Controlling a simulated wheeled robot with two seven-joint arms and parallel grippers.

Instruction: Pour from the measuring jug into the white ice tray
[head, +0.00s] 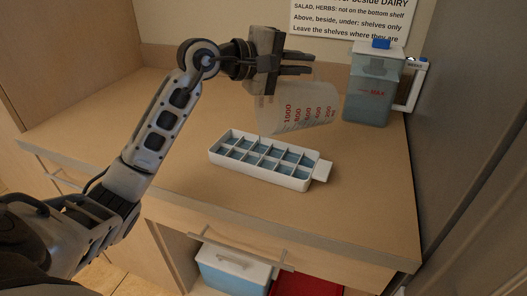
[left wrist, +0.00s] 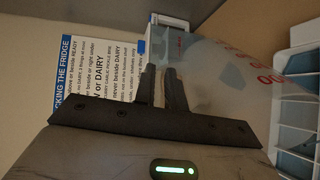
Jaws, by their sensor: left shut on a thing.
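The clear measuring jug (head: 303,112) with red numbers is tipped well over on its side above the ice tray, its mouth toward the left. My left gripper (head: 296,71) is shut on the measuring jug; the exact grip is partly hidden. In the left wrist view the fingers (left wrist: 165,88) are close together beside the see-through jug wall (left wrist: 235,75). The white ice tray (head: 308,182) lies on the counter below, with bluish water in its compartments. Its edge also shows in the left wrist view (left wrist: 282,85). A thin line runs below the jug's mouth toward the tray. My right gripper is out of view.
A lidded water pitcher (head: 368,95) with a blue cap and white handle stands at the back right. A grey upright panel (head: 465,130) borders the counter's right. A sign (head: 350,20) hangs behind. The counter's left (head: 90,115) and front are clear.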

